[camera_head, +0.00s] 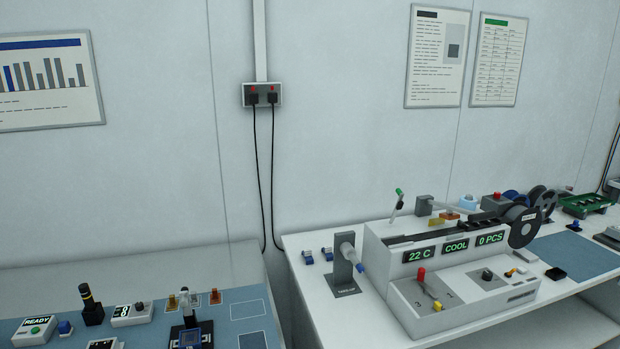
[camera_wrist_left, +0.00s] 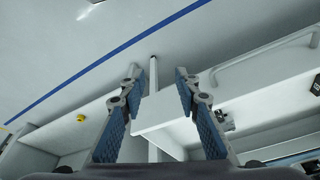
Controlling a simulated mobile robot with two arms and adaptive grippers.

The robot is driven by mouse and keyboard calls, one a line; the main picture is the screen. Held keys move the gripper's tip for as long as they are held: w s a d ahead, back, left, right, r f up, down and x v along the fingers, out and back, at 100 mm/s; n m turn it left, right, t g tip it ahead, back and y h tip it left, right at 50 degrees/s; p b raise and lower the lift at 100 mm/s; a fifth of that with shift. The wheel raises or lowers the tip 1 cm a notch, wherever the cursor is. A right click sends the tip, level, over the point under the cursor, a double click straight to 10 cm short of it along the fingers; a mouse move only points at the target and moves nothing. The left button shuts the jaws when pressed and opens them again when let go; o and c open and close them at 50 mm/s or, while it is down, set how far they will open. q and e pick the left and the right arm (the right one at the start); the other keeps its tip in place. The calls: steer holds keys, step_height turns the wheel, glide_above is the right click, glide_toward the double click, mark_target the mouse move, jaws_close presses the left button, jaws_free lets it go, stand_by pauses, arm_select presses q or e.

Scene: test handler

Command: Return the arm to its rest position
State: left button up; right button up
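My left gripper (camera_wrist_left: 158,75) shows in the left wrist view. Its two blue-padded fingers stand apart with nothing between them. Beyond the fingers are the floor with a blue line, a white table edge and table legs. No arm or gripper of mine can be made out in the head view. My right gripper is in neither view.
In the head view, a white test handler (camera_head: 450,265) reading 22 C, COOL and 0 PCS stands on the right white table (camera_head: 310,270). The left table holds a blue mat (camera_head: 255,293) with small devices, including a READY box (camera_head: 35,329). A gap separates the tables.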

arm_select(q)
steer(key=s+f+g+b, duration=0.1)
steer(key=s+f, duration=0.1)
steer(key=f, duration=1)
steer(key=s+f+b, duration=0.1)
steer(key=s+f, duration=0.1)
steer(key=f, duration=1)
steer(key=s+a+f+g+b, duration=0.1)
steer(key=s+a+f+b, duration=0.1)
steer(key=s+f, duration=1.4)
steer(key=shift+s+a+f, duration=0.2)
steer(key=shift+a+f, duration=0.25)
steer(key=shift+a, duration=0.15)
